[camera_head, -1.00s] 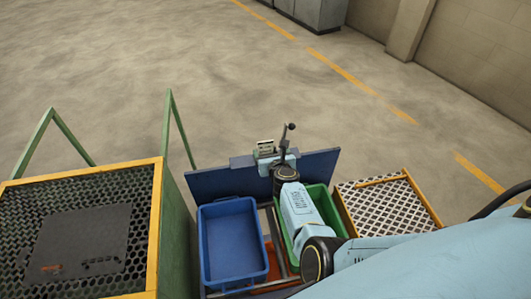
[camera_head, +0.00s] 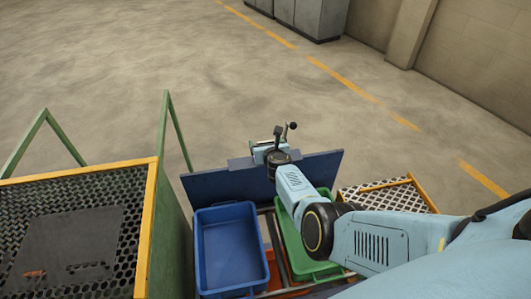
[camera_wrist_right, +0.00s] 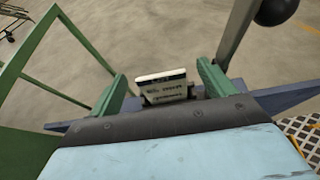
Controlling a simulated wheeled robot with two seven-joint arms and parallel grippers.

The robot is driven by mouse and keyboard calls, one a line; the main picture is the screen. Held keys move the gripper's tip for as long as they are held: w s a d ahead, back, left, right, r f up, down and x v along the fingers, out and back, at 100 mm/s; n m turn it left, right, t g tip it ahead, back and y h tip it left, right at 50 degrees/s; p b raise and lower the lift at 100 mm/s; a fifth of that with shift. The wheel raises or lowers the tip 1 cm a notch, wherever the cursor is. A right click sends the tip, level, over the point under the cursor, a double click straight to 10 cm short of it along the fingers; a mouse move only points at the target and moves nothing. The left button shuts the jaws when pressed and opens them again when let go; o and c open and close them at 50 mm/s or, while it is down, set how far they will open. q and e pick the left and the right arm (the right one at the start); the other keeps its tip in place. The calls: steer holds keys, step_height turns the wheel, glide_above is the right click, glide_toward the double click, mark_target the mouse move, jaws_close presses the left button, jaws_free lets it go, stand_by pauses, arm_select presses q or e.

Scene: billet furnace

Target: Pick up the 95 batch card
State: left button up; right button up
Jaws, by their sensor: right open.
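A small white card with dark print, likely the batch card, stands upright in a dark holder at the back board (camera_head: 235,176). In the right wrist view the card (camera_wrist_right: 162,80) lies between the two green fingers of my right gripper (camera_wrist_right: 163,86), with a gap on each side. Its number is too blurred to read. In the head view the right gripper (camera_head: 274,146) is at the board's top edge and mostly covers the card (camera_head: 261,146). The right gripper is open and empty. My left gripper is not in view.
A blue bin (camera_head: 230,250) and a green bin (camera_head: 293,246) sit in front of the board. A green-framed stand with perforated top (camera_head: 108,185) is at left; a yellow-edged grating (camera_head: 388,196) is at right. A dark lever with a ball knob (camera_head: 292,126) rises close by the gripper.

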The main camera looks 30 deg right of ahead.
steer(key=c, duration=1.1)
steer(key=shift+o, duration=0.2)
steer(key=shift+r, duration=0.2)
step_height(320, 180, up, 10)
steer(key=p, duration=0.9)
steer(key=shift+f, duration=0.2)
